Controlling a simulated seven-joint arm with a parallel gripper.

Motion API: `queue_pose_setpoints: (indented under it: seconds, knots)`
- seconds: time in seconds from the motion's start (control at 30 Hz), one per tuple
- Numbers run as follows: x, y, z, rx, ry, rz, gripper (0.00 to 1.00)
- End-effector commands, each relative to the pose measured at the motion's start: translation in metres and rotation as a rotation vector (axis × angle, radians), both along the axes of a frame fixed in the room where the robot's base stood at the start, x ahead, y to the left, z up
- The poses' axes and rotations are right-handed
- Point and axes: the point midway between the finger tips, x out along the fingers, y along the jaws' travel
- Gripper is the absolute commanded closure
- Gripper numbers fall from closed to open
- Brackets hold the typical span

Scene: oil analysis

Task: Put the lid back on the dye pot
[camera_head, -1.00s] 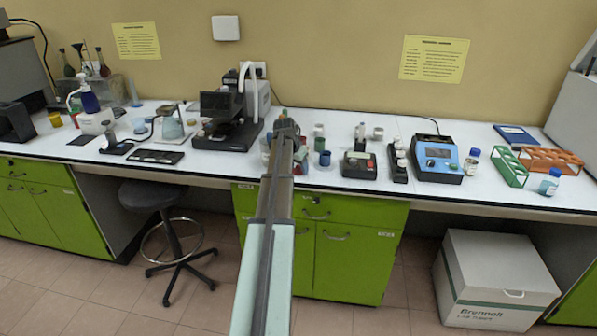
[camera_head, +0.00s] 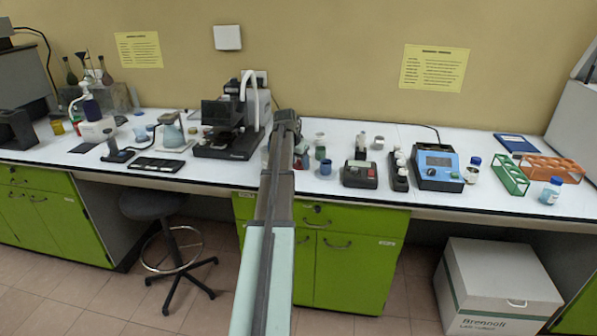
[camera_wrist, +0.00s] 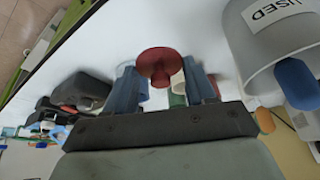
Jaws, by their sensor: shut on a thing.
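In the wrist view my gripper (camera_wrist: 160,86) has its two blue-grey fingers closed on a dark red round lid (camera_wrist: 160,62) with a narrower stem below its top. The lid is between the fingers, and whether it touches anything beneath is hidden. Whitish and green small pots (camera_wrist: 178,100) show behind the fingers, partly covered. I cannot tell which one is the dye pot. In the head view my arm hides the gripper and lid. A small blue pot (camera_head: 325,167) stands on the bench just right of my arm.
A large grey container marked USED (camera_wrist: 260,45) stands close on the right in the wrist view.

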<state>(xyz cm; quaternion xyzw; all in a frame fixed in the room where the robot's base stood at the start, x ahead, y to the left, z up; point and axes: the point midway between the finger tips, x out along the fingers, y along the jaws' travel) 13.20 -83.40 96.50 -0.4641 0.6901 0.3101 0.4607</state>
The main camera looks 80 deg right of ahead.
Motion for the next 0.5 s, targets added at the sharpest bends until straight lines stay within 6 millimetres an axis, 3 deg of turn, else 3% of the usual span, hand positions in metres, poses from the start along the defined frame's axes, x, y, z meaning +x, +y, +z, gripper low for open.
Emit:
queue_pose_setpoints:
  seconds: [0.27,0.37,0.5]
  knots:
    - [0.0,-0.003,0.034,0.0,0.0,-0.001,0.73]
    - [0.0,-0.013,0.041,0.0,0.0,-0.001,0.73]
    - [-0.001,-0.039,0.049,0.0,-0.001,-0.002,0.73]
